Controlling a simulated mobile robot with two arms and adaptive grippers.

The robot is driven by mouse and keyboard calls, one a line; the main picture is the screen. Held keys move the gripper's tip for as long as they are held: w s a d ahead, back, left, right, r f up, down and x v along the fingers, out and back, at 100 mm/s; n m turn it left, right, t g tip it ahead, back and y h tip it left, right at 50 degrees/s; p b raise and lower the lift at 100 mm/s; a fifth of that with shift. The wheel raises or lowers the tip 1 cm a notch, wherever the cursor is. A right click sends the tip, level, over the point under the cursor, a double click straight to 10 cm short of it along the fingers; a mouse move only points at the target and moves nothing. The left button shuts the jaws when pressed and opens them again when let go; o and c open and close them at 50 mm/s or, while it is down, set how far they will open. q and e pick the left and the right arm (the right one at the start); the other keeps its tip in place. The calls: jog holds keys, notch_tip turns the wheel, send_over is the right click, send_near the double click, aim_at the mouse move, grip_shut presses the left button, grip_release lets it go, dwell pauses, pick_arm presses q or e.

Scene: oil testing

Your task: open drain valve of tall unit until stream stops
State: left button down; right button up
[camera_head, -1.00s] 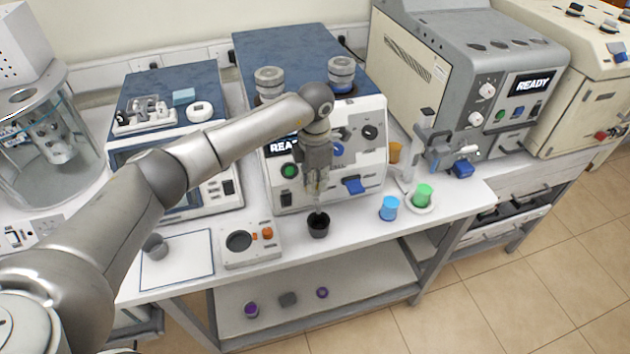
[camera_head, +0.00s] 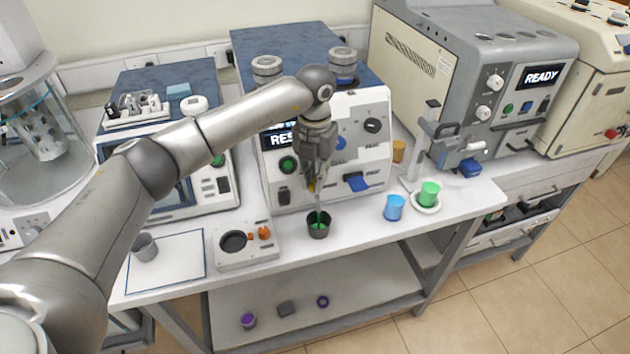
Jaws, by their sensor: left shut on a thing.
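The tall unit (camera_head: 240,75) stands at the back centre with a blue top, two capped cylinders and a partly covered display. My left gripper (camera_head: 314,183) is in front of its face, fingers down, shut on the drain valve. A small yellow part shows at the fingertips; the rest of the valve is hidden by the gripper. A thin green stream (camera_head: 319,211) runs from below the fingers into a dark cup (camera_head: 319,231) on the bench. Green liquid shows in the cup. A blue lever (camera_head: 356,182) on the unit's front is to the right of the gripper, apart from it. My right gripper is out of view.
Blue (camera_head: 394,207) and green (camera_head: 429,194) cups stand to the right on the bench. A small hotplate (camera_head: 250,246) and a grey cup (camera_head: 144,247) are to the left. A grey machine (camera_head: 480,60) reading READY stands at the back right. The front edge is close to the dark cup.

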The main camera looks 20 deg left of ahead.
pick_arm(q)
jog(key=n+b, duration=0.1)
jog(key=n, duration=0.2)
jog(key=shift+n+b, duration=0.3)
jog(key=shift+b, duration=0.05)
jog(key=shift+n+b, duration=0.7)
jog(key=shift+n, duration=1.2)
jog(key=shift+r, duration=0.1)
jog(key=c, duration=1.4)
grip_release()
jog(key=shift+c, duration=0.2)
notch_tip(320, 180, up, 12)
